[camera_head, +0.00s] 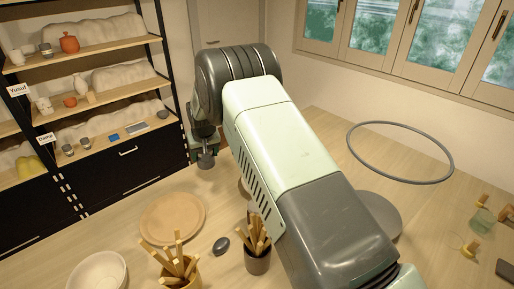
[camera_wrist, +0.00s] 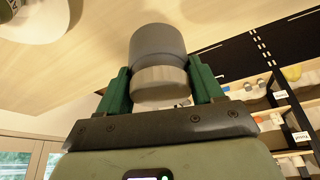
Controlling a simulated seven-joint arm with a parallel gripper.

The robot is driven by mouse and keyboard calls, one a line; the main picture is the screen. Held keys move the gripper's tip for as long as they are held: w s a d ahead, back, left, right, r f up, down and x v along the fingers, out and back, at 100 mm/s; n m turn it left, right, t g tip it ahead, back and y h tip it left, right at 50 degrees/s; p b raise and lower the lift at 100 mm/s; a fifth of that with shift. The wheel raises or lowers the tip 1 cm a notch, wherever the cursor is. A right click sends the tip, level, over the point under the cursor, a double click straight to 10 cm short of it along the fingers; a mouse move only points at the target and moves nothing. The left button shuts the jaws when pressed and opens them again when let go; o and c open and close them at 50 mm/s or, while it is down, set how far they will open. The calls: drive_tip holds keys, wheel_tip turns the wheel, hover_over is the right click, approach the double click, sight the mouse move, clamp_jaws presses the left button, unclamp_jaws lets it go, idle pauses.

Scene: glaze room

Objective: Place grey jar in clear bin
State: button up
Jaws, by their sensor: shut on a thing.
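The grey jar (camera_wrist: 157,65) shows in the wrist view, dark grey on one part and pale on the part nearer the palm. My gripper (camera_wrist: 160,92) is shut on it, with a green finger on each side. In the head view my gripper (camera_head: 205,142) is small, beyond the arm, near the table's far left edge; a small dark piece, perhaps the jar, shows below it. I cannot make out a clear bin in either view; my arm hides part of the table.
Shelves (camera_head: 95,102) with small pots stand at the left. The table holds a round wooden board (camera_head: 172,218), a bowl (camera_head: 97,271), a dark pot of wooden tools (camera_head: 257,261), a dark stone (camera_head: 221,245), a grey disc (camera_head: 382,212) and a large ring (camera_head: 450,165).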

wheel_tip(320, 180, up, 23)
drive_tip(key=d+f+n, duration=0.1)
drive_tip(key=d+n, duration=0.1)
drive_tip(key=d, duration=2.7)
drive_tip(key=s+d+n+y, duration=0.1)
drive_tip(key=s+d, duration=0.2)
drive_tip(key=d, duration=0.4)
drive_tip(key=s+d+n+g, duration=0.1)
drive_tip(key=s+d, duration=0.3)
drive_tip(key=d, duration=0.3)
drive_tip(key=s+d+n+y, duration=0.1)
drive_tip(key=s+d+n, duration=0.15)
drive_tip(key=d, duration=0.45)
drive_tip(key=shift+m, duration=0.45)
drive_tip(key=f, duration=2.8)
drive_tip(key=shift+s+a, duration=0.2)
drive_tip(key=shift+s, duration=0.05)
drive_tip(key=shift+f, duration=0.1)
drive_tip(key=o, duration=1)
drive_tip(key=shift+f, duration=0.1)
drive_tip(key=shift+o, duration=0.2)
